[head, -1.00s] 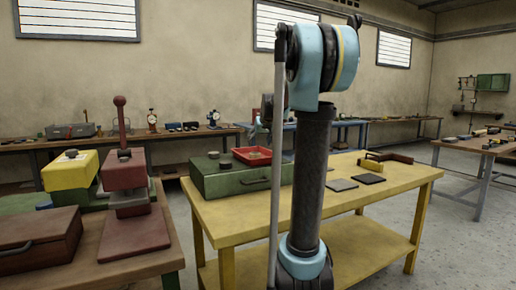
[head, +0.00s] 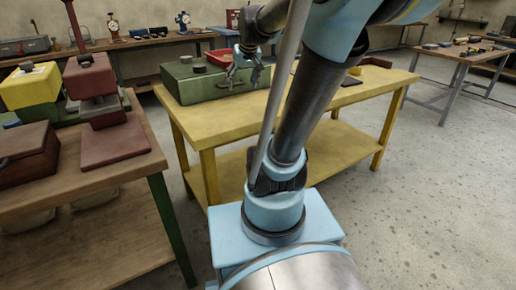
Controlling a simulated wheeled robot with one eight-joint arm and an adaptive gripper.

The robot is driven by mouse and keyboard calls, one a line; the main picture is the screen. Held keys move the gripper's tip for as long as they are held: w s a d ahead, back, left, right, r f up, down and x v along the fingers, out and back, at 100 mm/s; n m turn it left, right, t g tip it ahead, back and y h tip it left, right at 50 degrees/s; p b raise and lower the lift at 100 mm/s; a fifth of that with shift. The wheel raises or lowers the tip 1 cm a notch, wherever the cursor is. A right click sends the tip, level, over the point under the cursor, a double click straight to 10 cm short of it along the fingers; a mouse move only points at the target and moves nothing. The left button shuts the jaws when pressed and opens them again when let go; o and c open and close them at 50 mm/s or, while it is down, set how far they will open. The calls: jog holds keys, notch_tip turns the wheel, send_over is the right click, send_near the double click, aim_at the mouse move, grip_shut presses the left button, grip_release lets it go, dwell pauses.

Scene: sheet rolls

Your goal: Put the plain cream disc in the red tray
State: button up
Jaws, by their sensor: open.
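The red tray (head: 214,57) sits on top of the green toolbox (head: 222,87) at the back left of the yellow table. My gripper (head: 244,78) is open, fingers pointing down, in front of the tray's right part, which it hides; I see nothing between the fingers. I cannot make out a plain cream disc for certain. A small yellowish piece (head: 355,71) shows beside my arm at the table's back right, too small to identify. My arm hides the middle of the table.
Small dark discs (head: 199,68) lie on the green toolbox beside the tray. The yellow table's (head: 225,122) front left is bare. A brown angled piece (head: 375,62) lies at its back right. A wooden bench (head: 130,180) with a red press stands left.

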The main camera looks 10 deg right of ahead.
jog(key=s+f+g, duration=0.1)
jog(key=s+f, duration=0.7)
jog(key=s, duration=0.3)
jog(key=s+f+g, duration=0.2)
jog(key=s+f, duration=0.6)
jog(key=s, duration=0.3)
jog(key=shift+d+f+m+h, duration=0.25)
jog(key=shift+d+m+h, duration=0.15)
